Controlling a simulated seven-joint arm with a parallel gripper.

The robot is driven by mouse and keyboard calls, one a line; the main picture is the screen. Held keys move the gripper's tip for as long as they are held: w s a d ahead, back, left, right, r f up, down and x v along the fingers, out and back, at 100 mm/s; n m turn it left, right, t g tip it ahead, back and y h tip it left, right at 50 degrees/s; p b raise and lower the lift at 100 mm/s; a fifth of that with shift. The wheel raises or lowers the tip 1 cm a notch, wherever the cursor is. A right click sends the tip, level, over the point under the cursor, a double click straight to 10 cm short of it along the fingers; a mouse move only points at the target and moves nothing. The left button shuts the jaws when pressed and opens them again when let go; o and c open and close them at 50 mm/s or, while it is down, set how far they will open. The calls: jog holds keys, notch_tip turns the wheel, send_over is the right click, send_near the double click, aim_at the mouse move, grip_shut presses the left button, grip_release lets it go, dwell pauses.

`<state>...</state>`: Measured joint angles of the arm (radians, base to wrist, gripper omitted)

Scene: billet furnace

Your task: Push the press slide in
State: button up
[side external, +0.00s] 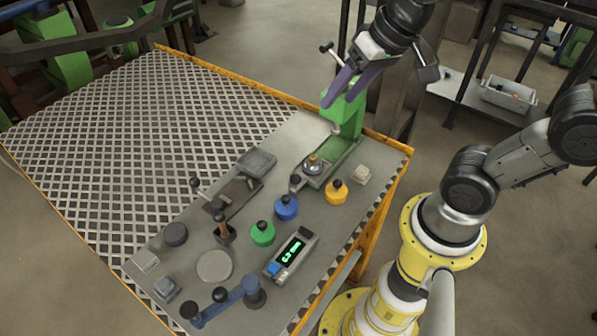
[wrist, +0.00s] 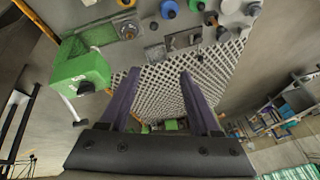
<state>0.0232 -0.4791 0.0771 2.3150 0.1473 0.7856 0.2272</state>
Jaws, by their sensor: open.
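The green press (side external: 346,112) stands at the far right corner of the grey table plate. Its slide (side external: 309,176) sticks out in front of the press head, with a small brassy round piece (side external: 314,161) on it and a dark knob (side external: 296,180) at its near end. In the wrist view the press head (wrist: 82,66) is at the left and the slide (wrist: 123,22) at the top. My gripper (side external: 342,98) has purple fingers and is open and empty, above and beside the press head. In the wrist view its fingers (wrist: 159,74) are spread apart, clear of the slide.
Yellow (side external: 336,192), blue (side external: 286,208) and green (side external: 262,233) knobbed weights stand near the slide. A digital display box (side external: 291,255), a blue crank lever (side external: 228,300) and a dark lever clamp (side external: 232,195) are also on the plate. The perforated bench top (side external: 130,130) at left is clear.

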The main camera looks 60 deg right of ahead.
jog(key=w+f+m+g, duration=0.2)
jog(key=w+f, duration=0.5)
jog(key=m+g, duration=0.1)
jog(key=g, duration=0.1)
send_near(297, 175)
jog(key=shift+y, duration=0.4)
jog(key=f, duration=0.6)
jog(key=w+f, duration=0.1)
jog(key=f, duration=0.2)
jog(key=shift+a+f, duration=0.1)
jog(key=shift+a, duration=0.3)
grip_shut()
